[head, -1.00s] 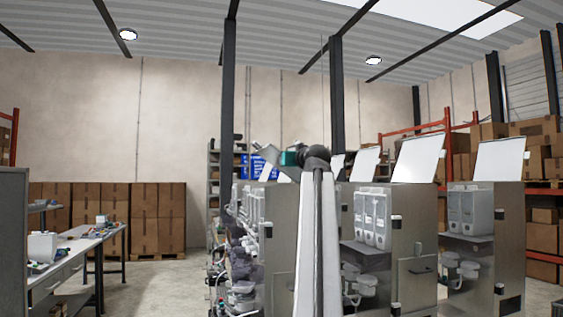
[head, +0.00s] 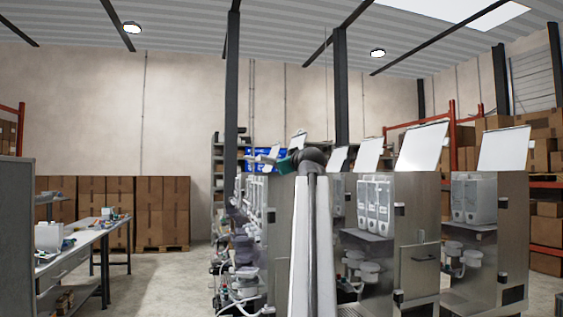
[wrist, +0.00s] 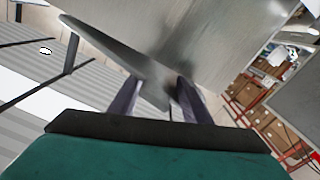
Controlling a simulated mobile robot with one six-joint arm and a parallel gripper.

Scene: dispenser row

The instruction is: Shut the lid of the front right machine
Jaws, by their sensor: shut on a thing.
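A row of steel dispenser machines with raised pale lids stands in the head view. The right-most machine (head: 515,230) has its lid (head: 504,149) standing up. The machine left of it (head: 417,255) also has its lid (head: 422,147) up. My gripper (head: 272,157), at the end of my arm, is left of these lids, above the machines in the middle. In the wrist view my gripper (wrist: 157,98) is shut on a thin grey metal panel (wrist: 108,47), apparently a lid, near its edge. My arm hides part of the machines, so which machine this panel belongs to is unclear.
A workbench (head: 78,244) with small items stands at the left, with stacked cartons (head: 160,210) behind it. Open floor (head: 165,285) lies between bench and machines. Shelving with cartons (head: 547,232) stands at the right. A dark post (head: 232,110) rises behind the machines.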

